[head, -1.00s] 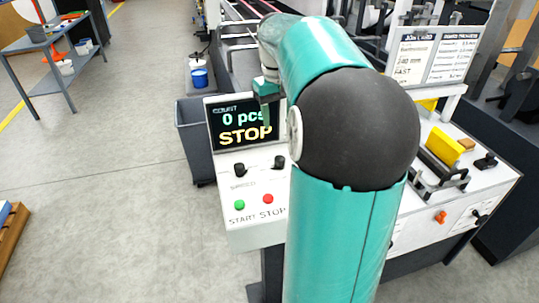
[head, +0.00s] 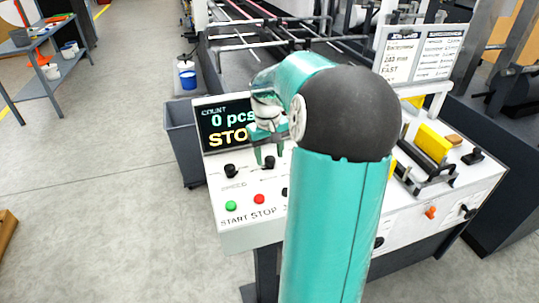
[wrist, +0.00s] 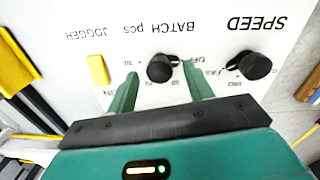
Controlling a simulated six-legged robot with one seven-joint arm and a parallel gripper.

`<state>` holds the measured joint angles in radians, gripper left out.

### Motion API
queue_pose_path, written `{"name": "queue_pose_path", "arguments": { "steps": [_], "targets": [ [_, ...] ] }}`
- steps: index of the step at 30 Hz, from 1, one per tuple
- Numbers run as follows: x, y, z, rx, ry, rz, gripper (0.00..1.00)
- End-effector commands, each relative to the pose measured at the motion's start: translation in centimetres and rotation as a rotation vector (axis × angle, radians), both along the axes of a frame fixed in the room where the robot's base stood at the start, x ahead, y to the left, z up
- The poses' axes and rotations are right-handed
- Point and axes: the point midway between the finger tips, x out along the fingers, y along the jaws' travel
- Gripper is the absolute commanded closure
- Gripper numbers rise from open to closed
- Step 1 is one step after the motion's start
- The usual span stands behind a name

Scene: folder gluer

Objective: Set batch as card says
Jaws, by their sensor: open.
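The black BATCH knob (wrist: 162,68) is on the white control panel (head: 250,205); in the wrist view its label reads upside down. My gripper (wrist: 160,76) is open, its two green fingers apart on either side of this knob in that view. I cannot tell whether they touch it. In the head view my gripper (head: 268,158) is over the panel just below the display. The display (head: 218,128) reads COUNT 0 pcs and STOP, partly covered by my gripper. The job card (head: 400,60) stands at the back right; it shows FAST, but most lines are too small to read.
The black SPEED knob (wrist: 255,65) sits beside the BATCH knob. A green START button (head: 231,206) and a red STOP button (head: 259,199) are nearer the front. A yellow piece (wrist: 97,70) is by the JOGGER label. A grey bin (head: 184,145) stands left of the panel.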

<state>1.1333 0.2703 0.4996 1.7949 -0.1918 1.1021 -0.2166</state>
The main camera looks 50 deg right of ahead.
Motion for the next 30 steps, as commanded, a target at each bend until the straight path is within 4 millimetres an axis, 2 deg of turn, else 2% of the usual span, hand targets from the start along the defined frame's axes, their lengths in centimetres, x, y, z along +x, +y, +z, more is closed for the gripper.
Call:
{"name": "queue_pose_path", "arguments": {
  "steps": [3,11,18,30],
  "targets": [
    [-0.04,-0.03,-0.73,0.001,0.0,-0.001,0.49],
    [-0.03,-0.03,-0.81,0.001,0.0,0.0,0.49],
    [-0.02,-0.03,-0.78,0.0,0.0,0.0,0.93],
    [0.04,0.0,-0.73,-0.002,-0.001,-0.057,0.93]
  ]
}}
